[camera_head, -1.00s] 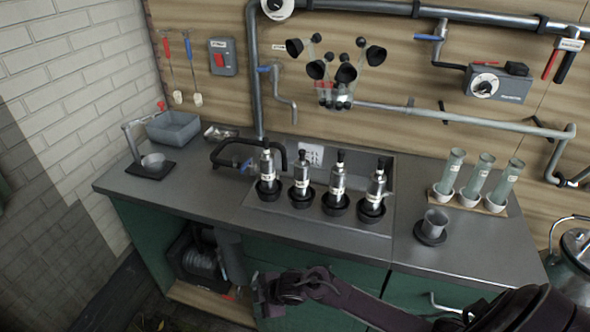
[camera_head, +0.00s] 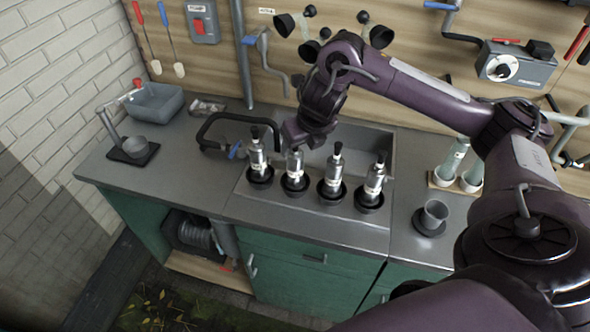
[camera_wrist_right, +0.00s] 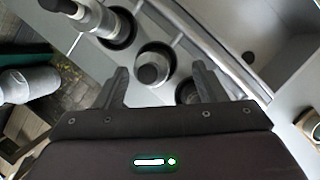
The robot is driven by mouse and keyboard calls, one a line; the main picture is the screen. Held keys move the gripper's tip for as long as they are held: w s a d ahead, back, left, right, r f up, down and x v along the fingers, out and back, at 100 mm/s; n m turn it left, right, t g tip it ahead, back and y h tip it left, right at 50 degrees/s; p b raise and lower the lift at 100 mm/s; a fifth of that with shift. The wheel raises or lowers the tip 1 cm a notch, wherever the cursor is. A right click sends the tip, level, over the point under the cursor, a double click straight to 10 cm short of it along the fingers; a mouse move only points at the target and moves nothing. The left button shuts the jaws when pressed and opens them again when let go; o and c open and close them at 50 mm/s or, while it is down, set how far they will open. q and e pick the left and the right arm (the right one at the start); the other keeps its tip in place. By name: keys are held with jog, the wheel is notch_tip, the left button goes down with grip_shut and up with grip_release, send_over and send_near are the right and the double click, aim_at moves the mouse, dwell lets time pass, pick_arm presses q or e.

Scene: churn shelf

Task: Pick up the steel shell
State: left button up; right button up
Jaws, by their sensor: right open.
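Several steel shells with pale labels stand upright in a row in black round holders on the counter. The leftmost shell (camera_head: 257,158) and the two right ones, (camera_head: 335,174) and (camera_head: 374,180), show dark upper ends. The second shell from the left (camera_head: 294,167) is directly below my right gripper (camera_head: 296,138), which hides its top in the head view. In the right wrist view, a round steel end (camera_wrist_right: 152,69) in a dark ring lies between the two open, apart fingers of the gripper (camera_wrist_right: 160,72). Nothing is held. My left gripper is out of view.
The sink basin (camera_head: 360,145) lies behind the shells. The front counter strip is clear.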

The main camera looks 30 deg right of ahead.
aim_at(297, 151)
jog(key=shift+s+a+f, duration=0.15)
jog(key=shift+a+f, duration=0.15)
jog(key=shift+a, duration=0.05)
jog(key=shift+a+f+p, duration=0.35)
jog(key=shift+f+p, duration=0.35)
jog(key=shift+f, duration=0.2)
jog(key=shift+w+d+f, duration=0.25)
jog(key=shift+w+f, duration=0.45)
jog(key=shift+f, duration=0.15)
jog(key=shift+w+f, duration=0.1)
jog(key=shift+c, duration=0.4)
jog(key=c, duration=1.2)
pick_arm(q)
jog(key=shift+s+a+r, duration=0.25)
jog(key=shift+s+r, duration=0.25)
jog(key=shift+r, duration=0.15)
pick_arm(e)
grip_shut()
